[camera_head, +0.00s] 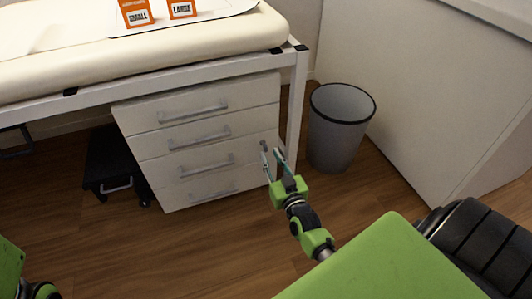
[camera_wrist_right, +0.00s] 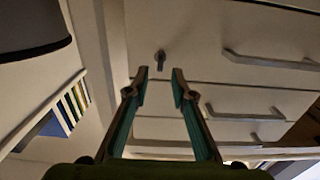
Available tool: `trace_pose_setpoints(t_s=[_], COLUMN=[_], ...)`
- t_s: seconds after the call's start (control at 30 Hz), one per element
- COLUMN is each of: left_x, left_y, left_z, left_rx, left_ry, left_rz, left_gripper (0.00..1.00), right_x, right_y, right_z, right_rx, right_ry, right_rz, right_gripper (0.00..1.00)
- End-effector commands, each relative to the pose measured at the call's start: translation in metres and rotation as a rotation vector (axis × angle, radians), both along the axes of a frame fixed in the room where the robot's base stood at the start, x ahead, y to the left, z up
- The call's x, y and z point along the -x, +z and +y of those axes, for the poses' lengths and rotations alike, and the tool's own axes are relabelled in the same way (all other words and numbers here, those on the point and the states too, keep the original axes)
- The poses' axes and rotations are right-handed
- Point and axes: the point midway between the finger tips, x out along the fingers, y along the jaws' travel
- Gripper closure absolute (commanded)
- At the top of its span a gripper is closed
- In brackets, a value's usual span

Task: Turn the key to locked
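A small dark key (camera_wrist_right: 160,60) sticks out of the front of the white drawer cabinet (camera_wrist_right: 205,30), near the cabinet's edge, in the right wrist view. In the head view the same cabinet (camera_head: 150,128) stands under the bed, and the key is small and hard to make out beside the fingertips. My right gripper (camera_head: 270,152) is in front of the cabinet's right side. In the wrist view the right gripper (camera_wrist_right: 160,74) is open, with nothing between its fingers; the key shows just beyond the gap between the tips. My left gripper is not visible.
A grey waste bin (camera_head: 338,130) stands right of the cabinet, beyond the bed's white leg (camera_head: 297,100). Two orange-and-white boxes (camera_head: 137,12) are on a tray on the bed. A black step stool (camera_head: 108,165) is left of the cabinet. The wooden floor (camera_head: 190,245) in front is clear.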

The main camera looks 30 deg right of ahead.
Motion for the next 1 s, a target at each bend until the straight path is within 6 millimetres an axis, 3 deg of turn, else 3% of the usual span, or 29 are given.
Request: trace_pose_setpoints(t_s=[0.1, 0.3, 0.67, 0.77, 1.0], left_x=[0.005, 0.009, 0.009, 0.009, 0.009], left_y=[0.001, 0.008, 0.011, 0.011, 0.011], left_z=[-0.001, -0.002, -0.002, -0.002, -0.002], left_rx=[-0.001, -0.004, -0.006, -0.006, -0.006], left_ry=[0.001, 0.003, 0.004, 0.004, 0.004], left_rz=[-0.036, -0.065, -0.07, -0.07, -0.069], left_gripper=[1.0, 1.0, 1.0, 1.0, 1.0], right_x=[-0.023, -0.043, -0.047, -0.047, -0.047], right_y=[-0.002, -0.002, 0.0, 0.0, 0.0], right_z=[-0.006, -0.011, -0.012, -0.012, -0.012], right_rx=[0.002, 0.001, 0.001, 0.002, 0.0], right_ry=[0.0, 0.0, 0.0, 0.0, 0.0], right_rz=[-0.003, 0.0, 0.002, 0.001, 0.001], right_gripper=[0.77, 0.77, 0.77, 1.0, 1.0])
